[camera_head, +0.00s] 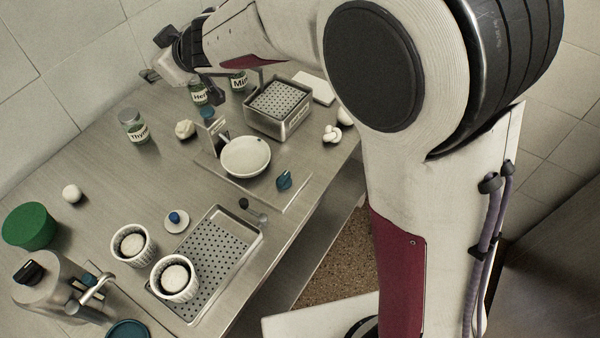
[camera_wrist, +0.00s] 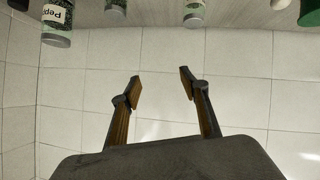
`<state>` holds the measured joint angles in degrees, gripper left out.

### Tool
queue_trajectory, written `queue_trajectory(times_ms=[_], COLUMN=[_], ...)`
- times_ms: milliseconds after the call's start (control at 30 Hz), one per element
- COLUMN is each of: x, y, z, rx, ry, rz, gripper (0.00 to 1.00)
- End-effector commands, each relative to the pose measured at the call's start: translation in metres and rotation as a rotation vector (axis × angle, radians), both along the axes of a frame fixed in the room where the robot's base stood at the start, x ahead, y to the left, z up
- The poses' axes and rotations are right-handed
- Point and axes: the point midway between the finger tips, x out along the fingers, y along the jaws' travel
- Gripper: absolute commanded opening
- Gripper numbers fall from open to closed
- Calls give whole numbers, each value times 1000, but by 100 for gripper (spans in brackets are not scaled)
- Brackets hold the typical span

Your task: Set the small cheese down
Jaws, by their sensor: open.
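My gripper (camera_wrist: 160,86) is open in the wrist view, with nothing between its fingers and wall tiles beyond them. In the head view it is at the far upper left, above the back of the counter, partly hidden by my wrist. Two white rounds that look like small cheeses sit in white ribbed cups at the front left: one in the rear cup (camera_head: 132,244), one in the front cup (camera_head: 174,278). The front cup stands on a perforated tray (camera_head: 215,262); the rear cup is beside it. Which one is the small cheese I cannot tell.
A perforated basket (camera_head: 278,108) stands at the back right, near a scale with a white dish (camera_head: 246,157). Spice jars, including a thyme jar (camera_head: 133,126), line the back. A green tub (camera_head: 30,226) and metal dispenser (camera_head: 50,285) are at left. The left-middle counter is mostly clear.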

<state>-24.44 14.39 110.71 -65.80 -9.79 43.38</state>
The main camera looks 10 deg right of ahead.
Motion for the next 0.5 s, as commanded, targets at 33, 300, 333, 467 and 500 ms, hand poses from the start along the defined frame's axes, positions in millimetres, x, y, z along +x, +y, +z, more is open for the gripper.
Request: queue_trajectory(times_ms=[33, 300, 333, 467, 500], x=[0, -17, -20, -40, -47], y=[-19, -116, -126, -169, -181], z=[11, 43, 46, 53, 55], rx=[-4, -36, -38, -51, -54], ry=[-9, -5, -2, 22, 32], rz=[-46, -276, -301, -401, -429], gripper=[45, 45, 45, 45, 45])
